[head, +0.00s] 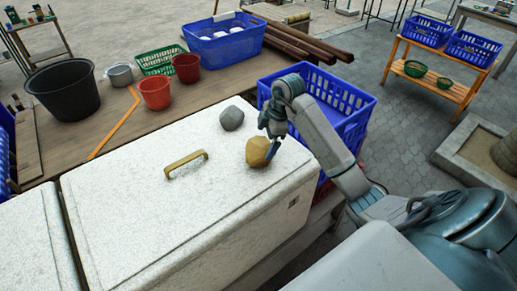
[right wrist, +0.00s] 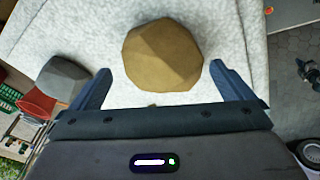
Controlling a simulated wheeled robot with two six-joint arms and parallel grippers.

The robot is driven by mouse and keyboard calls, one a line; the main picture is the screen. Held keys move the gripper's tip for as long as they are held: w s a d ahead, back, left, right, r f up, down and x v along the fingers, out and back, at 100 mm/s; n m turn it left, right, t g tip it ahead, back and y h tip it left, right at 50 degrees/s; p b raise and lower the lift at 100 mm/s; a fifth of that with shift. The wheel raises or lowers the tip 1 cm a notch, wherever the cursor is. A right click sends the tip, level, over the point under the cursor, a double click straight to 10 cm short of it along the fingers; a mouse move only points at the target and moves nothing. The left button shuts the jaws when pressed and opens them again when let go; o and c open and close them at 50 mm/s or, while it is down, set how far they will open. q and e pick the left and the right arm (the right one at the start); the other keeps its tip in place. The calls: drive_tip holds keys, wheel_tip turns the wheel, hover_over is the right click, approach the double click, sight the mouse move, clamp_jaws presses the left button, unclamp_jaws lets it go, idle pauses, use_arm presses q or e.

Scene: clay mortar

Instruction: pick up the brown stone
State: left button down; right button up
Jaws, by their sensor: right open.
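The brown stone (head: 258,151) is a faceted, tan lump on the white speckled lid of a large chest (head: 130,205), near its right edge. In the right wrist view the brown stone (right wrist: 163,55) lies just beyond the fingertips, roughly centred between them. My right gripper (head: 271,145) is at the stone's upper right in the head view. Its two blue fingers are spread apart with nothing between them in the right wrist view (right wrist: 158,75). My left gripper is not in view.
A grey stone (head: 232,118) lies on the lid behind the brown one. A brass handle (head: 186,164) stands up from the lid to the left. A blue crate (head: 340,105) is behind my right arm. A wooden table (head: 95,150) with buckets and baskets lies beyond.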

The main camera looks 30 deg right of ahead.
sight(261, 142)
drive_tip(key=shift+w+a+f+p, duration=0.15)
drive_tip(key=shift+a+f+p, duration=0.05)
drive_tip(key=shift+f+p, duration=0.25)
drive_tip(key=p+x, duration=0.1)
drive_tip(key=x, duration=0.1)
drive_tip(key=p+x, duration=0.1)
drive_tip(key=x, duration=0.1)
drive_tip(key=shift+w+a+r+p, duration=0.1)
drive_tip(key=shift+a+p, duration=0.3)
drive_tip(key=shift+f, duration=0.35)
drive_tip(key=c, duration=1.3)
drive_tip(key=shift+w+r, duration=0.1)
drive_tip(key=shift+w, duration=0.05)
drive_tip(key=shift+c, duration=0.7)
drive_tip(key=shift+d+r, duration=0.15)
drive_tip(key=shift+d, duration=0.1)
